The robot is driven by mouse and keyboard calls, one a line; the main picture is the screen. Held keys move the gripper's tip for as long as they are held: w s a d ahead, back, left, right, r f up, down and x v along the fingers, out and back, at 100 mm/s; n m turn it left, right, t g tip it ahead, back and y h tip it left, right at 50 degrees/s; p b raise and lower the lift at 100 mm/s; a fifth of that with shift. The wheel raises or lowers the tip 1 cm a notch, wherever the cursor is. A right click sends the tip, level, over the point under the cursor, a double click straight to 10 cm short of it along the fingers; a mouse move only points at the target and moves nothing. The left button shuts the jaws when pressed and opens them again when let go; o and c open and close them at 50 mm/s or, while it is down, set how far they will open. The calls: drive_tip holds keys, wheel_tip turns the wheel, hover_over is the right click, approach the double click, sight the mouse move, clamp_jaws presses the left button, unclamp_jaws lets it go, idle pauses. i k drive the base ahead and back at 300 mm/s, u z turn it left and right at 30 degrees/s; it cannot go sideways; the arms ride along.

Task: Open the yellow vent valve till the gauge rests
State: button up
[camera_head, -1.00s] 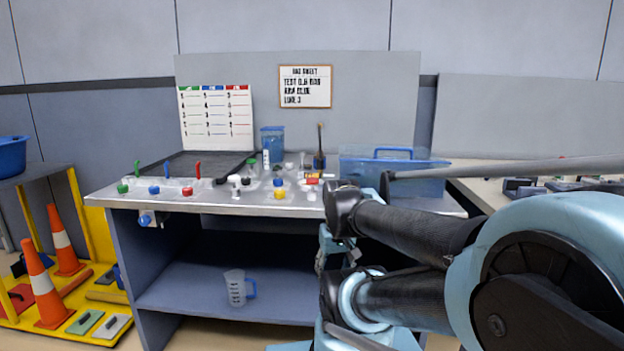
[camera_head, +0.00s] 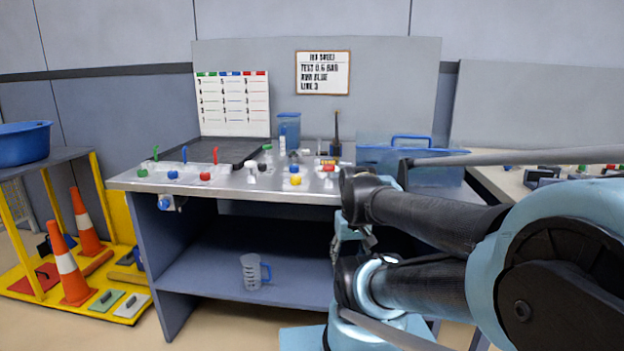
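A small yellow knob (camera_head: 295,180), which looks like the vent valve, sits near the front edge of the metal bench top (camera_head: 230,186). A blue knob (camera_head: 294,169) is just behind it. I cannot make out its setting, and I cannot pick out a gauge or its needle for sure. My folded arm fills the right side of the view, right of the yellow knob and apart from it. What seems to be my gripper (camera_head: 347,238) hangs between the arm links, in front of the bench; its fingers are too unclear to judge.
Green, blue and red knobs (camera_head: 205,176) line the bench's left part. A jug (camera_head: 252,272) is on the lower shelf. Orange cones (camera_head: 68,268) stand at left.

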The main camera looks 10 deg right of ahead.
sight(295, 181)
drive_tip(key=z, duration=0.35)
drive_tip(key=k, duration=1.3)
drive_tip(key=u, duration=0.45)
drive_tip(key=i, duration=1)
